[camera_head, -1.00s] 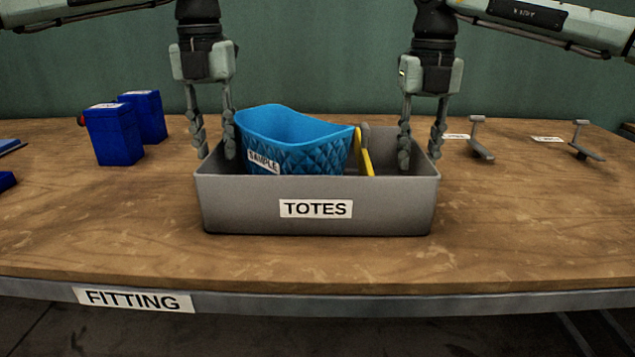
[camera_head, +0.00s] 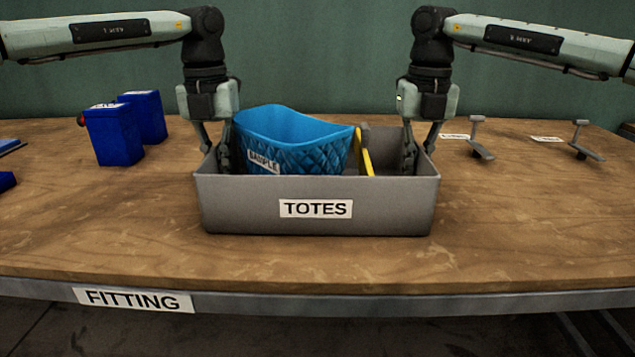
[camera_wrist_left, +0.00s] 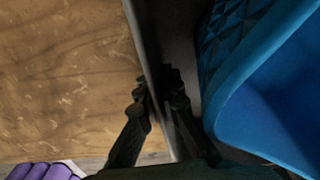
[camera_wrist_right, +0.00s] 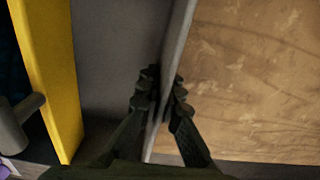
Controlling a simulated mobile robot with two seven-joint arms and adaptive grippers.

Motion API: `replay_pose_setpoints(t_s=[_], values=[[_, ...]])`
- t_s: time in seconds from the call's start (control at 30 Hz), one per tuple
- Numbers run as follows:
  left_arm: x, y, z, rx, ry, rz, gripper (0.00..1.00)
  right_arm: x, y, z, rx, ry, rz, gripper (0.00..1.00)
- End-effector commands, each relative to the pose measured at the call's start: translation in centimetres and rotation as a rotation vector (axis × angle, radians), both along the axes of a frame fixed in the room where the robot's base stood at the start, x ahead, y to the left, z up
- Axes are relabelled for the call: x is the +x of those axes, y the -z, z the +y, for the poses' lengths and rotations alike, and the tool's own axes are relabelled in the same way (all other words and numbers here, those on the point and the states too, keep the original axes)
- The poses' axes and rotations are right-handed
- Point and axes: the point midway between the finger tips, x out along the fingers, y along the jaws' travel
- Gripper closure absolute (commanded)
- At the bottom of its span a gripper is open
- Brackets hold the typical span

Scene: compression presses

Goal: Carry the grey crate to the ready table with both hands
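The grey crate (camera_head: 255,212), labelled TOTES, sits on the wooden table labelled FITTING. Its walls also show in the left wrist view (camera_wrist_left: 140,35) and the right wrist view (camera_wrist_right: 178,35). My left gripper (camera_head: 215,160) is shut on the crate's left wall, one finger inside and one outside; the left wrist view shows the fingers (camera_wrist_left: 157,82) pinching it. My right gripper (camera_head: 418,160) is shut on the right wall the same way, its fingers (camera_wrist_right: 164,80) on either side. The ready table is not identifiable in these frames.
The crate holds a blue quilted tub (camera_head: 300,150) labelled SAMPLE and a yellow piece (camera_head: 364,152). Two blue containers (camera_head: 112,135) stand at the left. Two small grey stands (camera_head: 480,140) are at the right. The table's front strip is clear.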

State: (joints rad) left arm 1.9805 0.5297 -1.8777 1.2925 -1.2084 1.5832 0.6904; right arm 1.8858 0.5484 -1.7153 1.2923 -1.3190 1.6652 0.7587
Motion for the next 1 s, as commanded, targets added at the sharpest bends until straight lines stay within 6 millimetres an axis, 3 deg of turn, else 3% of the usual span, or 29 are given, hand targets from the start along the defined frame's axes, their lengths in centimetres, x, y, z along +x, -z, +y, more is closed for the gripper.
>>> replay_pose_setpoints(t_s=[0.67, 1.0], values=[[0.0, -0.3, 0.0, 0.000, -0.001, -0.002, 1.00, 0.0, -0.3, -0.1, 0.000, 0.001, -0.002, 1.00], [0.0, -3.1, 0.1, 0.001, -0.001, -0.002, 1.00, 0.0, -3.1, -0.1, -0.001, 0.001, -0.001, 1.00]])
